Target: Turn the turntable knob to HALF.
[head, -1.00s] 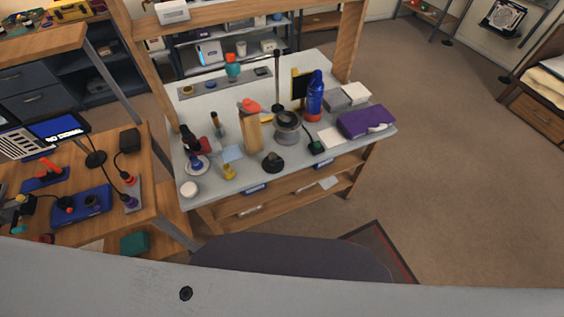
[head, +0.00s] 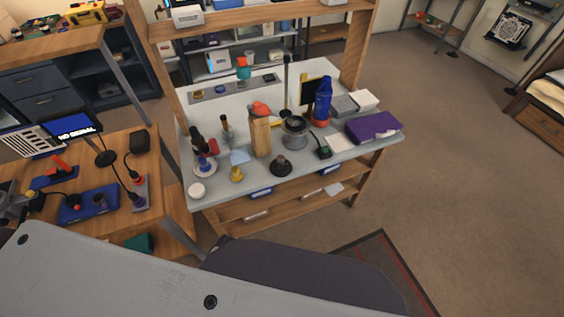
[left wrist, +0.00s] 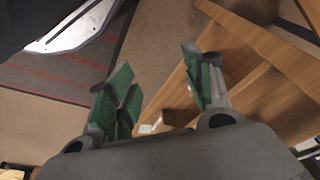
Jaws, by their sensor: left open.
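I cannot make out a marked turntable knob or a HALF label in either view. A round grey turntable-like piece (head: 294,130) stands among the items on the grey workbench (head: 228,190). My right gripper is in neither view.
The workbench holds a blue bottle (head: 323,100), a purple case (head: 374,127), a wooden block (head: 261,137) and a black conical piece (head: 281,165). A dark chair (head: 300,275) stands before it. A small screen (head: 75,127) is on the left bench.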

